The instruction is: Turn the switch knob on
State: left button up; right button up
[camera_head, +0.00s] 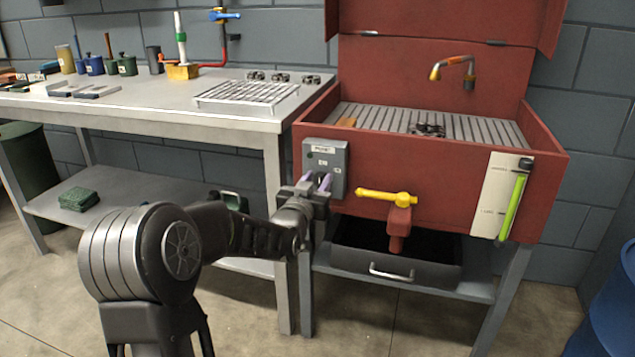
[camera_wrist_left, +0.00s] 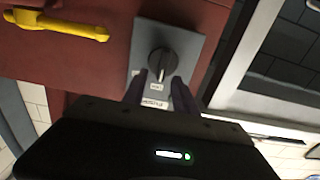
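The grey switch box (camera_head: 325,165) is fixed to the left end of the red sink unit's front panel. Its round dark knob (camera_wrist_left: 162,64) shows in the left wrist view, with a light pointer mark directed toward the bottom of that picture. In the head view my left gripper hides the knob. My left gripper (camera_head: 317,182) is at the lower part of the box. In the left wrist view its two purple fingers (camera_wrist_left: 159,82) are apart, with tips near either side of the knob's lower edge; I cannot tell whether they touch it. My right gripper is not in view.
A yellow lever valve (camera_head: 387,197) sticks out right of the box, above an open dark drawer (camera_head: 395,268). A green gauge tube (camera_head: 512,206) is at the panel's right. A grey workbench (camera_head: 150,115) stands left. A blue barrel (camera_head: 605,310) is at lower right.

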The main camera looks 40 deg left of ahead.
pick_arm(q)
jog(key=shift+w, duration=0.1)
jog(key=shift+c, duration=0.5)
grip_shut()
